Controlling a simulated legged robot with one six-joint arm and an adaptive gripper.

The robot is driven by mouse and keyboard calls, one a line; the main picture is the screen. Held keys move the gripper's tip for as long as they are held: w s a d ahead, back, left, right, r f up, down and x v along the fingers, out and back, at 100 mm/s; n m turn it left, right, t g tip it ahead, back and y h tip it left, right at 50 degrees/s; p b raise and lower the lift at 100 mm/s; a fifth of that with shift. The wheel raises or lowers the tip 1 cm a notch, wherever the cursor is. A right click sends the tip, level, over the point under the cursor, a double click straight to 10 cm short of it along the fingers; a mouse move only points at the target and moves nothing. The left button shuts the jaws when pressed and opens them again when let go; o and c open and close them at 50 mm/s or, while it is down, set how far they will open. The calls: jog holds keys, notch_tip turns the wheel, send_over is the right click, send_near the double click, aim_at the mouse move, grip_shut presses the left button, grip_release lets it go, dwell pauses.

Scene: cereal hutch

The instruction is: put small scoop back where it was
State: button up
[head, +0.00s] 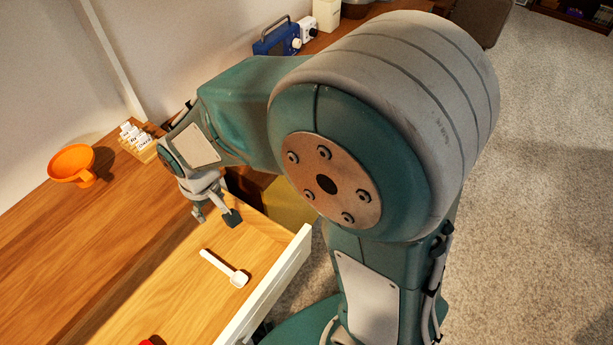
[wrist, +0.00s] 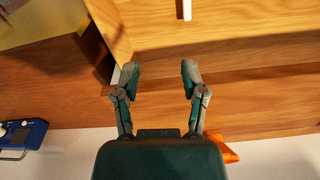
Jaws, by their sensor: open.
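A small white scoop (head: 238,279) lies in the open drawer (head: 262,240), its bowl towards the drawer's pale front panel. In the wrist view only the end of its white handle (wrist: 186,10) shows at the top edge. My gripper (head: 217,217) is open and empty, above the far end of the drawer and apart from the scoop. In the wrist view its two fingers (wrist: 160,74) stand wide apart with only wood behind them.
An orange funnel (head: 72,164) and a small holder of white cards (head: 138,138) stand on the wooden top. A blue device (head: 280,38) is at the back. A red thing (head: 150,341) shows at the bottom edge. The wooden top in front of the funnel is clear.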

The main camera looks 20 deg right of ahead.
jog(key=s+d+r+m+t, duration=0.4)
jog(key=s+d+r, duration=0.8)
jog(key=d+r, duration=0.3)
jog(key=shift+s+d+r+m+t+h, duration=0.15)
jog(key=shift+d+m+t+h, duration=0.25)
jog(key=shift+d, duration=0.7)
jog(key=shift+a, duration=0.1)
